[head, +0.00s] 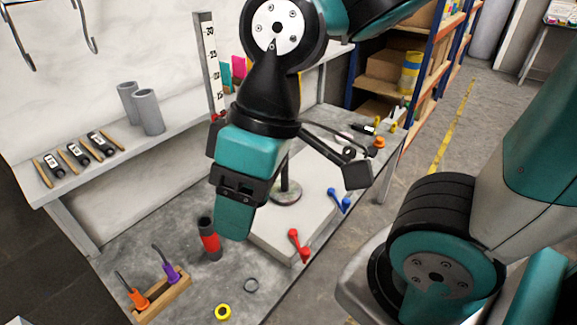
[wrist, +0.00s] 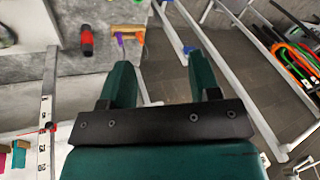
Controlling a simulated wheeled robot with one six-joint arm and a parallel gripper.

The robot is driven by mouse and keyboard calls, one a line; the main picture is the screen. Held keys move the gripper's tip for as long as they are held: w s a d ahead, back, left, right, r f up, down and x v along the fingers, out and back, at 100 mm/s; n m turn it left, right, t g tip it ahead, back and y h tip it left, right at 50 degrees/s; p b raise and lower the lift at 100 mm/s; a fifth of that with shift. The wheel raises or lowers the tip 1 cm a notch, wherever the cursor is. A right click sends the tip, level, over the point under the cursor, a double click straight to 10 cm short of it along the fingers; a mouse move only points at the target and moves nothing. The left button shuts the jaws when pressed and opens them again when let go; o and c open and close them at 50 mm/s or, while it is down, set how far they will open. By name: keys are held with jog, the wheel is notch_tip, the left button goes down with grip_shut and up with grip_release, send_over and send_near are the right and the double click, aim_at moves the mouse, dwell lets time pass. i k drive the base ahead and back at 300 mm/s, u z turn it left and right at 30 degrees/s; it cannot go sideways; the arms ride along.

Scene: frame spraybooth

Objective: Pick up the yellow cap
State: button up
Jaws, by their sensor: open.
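A small yellow ring-shaped piece with a dark middle, which looks like the yellow cap (head: 217,314), lies on the grey bench near its front edge in the head view. My gripper (head: 235,222) hangs above the bench, pointing down, well above and behind the yellow piece. In the wrist view my gripper (wrist: 162,65) shows two green fingers spread apart with nothing between them. The yellow piece cannot be made out clearly in the wrist view.
A red and black cylinder (head: 209,241) stands below my gripper. A wooden rack (head: 165,300) holds orange-handled and purple-handled tools. A pale raised plate (head: 270,235) carries red and blue handles. Small yellow and orange bits lie farther back.

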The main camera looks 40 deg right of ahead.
aim_at(393, 129)
jog(key=z, duration=1.85)
